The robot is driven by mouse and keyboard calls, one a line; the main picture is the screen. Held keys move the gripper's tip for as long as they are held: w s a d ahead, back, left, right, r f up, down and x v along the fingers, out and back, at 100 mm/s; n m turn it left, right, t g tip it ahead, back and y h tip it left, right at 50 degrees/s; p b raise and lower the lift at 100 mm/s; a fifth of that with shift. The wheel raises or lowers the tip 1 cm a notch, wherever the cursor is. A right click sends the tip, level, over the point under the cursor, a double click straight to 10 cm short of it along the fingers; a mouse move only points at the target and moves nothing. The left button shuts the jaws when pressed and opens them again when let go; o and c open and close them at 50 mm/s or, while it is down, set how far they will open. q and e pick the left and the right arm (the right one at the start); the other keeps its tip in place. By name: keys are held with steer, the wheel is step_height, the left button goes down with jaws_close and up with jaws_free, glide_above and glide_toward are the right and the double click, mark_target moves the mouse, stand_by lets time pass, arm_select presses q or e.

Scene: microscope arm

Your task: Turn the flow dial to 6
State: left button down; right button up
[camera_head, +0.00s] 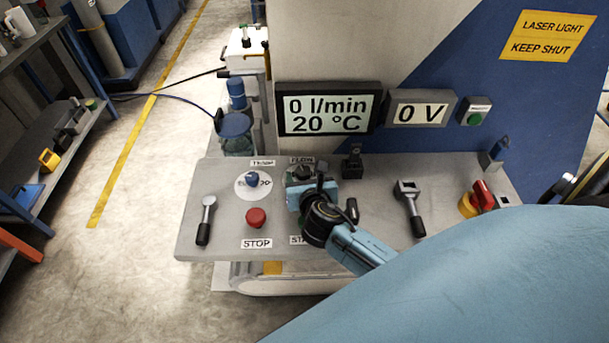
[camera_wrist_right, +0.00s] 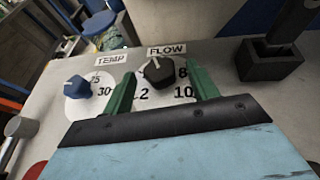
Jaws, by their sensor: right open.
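The flow dial (camera_wrist_right: 158,72) is a dark knob with a pale pointer line, below the FLOW label (camera_wrist_right: 167,50) in the right wrist view. The numbers 2, 8 and 10 show around it; others are hidden. My right gripper (camera_wrist_right: 160,72) is open, with one green finger on each side of the dial; I cannot tell whether they touch it. In the head view my right gripper (camera_head: 301,180) is over the panel and hides most of the dial. The display (camera_head: 328,110) reads 0 l/min and 20 °C. My left gripper is not in view.
The blue TEMP dial (camera_head: 252,180) is left of the gripper, with the red STOP button (camera_head: 256,217) below it. A lever (camera_head: 206,220) is at the far left and another (camera_head: 410,208) to the right. A black switch (camera_head: 352,162) stands close behind the gripper.

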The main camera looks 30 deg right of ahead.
steer(key=shift+w+d+f, duration=0.15)
steer(key=shift+w+f, duration=0.05)
steer(key=shift+w, duration=0.2)
steer(key=shift+c, duration=0.3)
steer(key=c, duration=0.9)
steer(key=shift+w+a+m+g+h, duration=0.15)
steer(key=shift+m+g+h, duration=0.25)
steer(key=shift+m+h, duration=0.2)
steer(key=shift+a+m+g+h, duration=0.15)
steer(key=shift+m+g+h, duration=0.25)
steer(key=shift+m+h, duration=0.15)
steer(key=shift+c, duration=0.2)
arm_select(q)
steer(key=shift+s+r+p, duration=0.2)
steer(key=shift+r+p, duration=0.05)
steer(key=shift+p, duration=0.05)
arm_select(e)
steer(key=shift+m+g+h, duration=0.9)
steer(key=shift+m+h, duration=0.25)
steer(key=shift+m, duration=0.1)
steer(key=o, duration=1)
steer(key=shift+a, duration=0.1)
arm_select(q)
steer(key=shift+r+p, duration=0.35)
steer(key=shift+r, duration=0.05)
arm_select(e)
steer(key=v, duration=1.3)
steer(key=shift+r, duration=0.15)
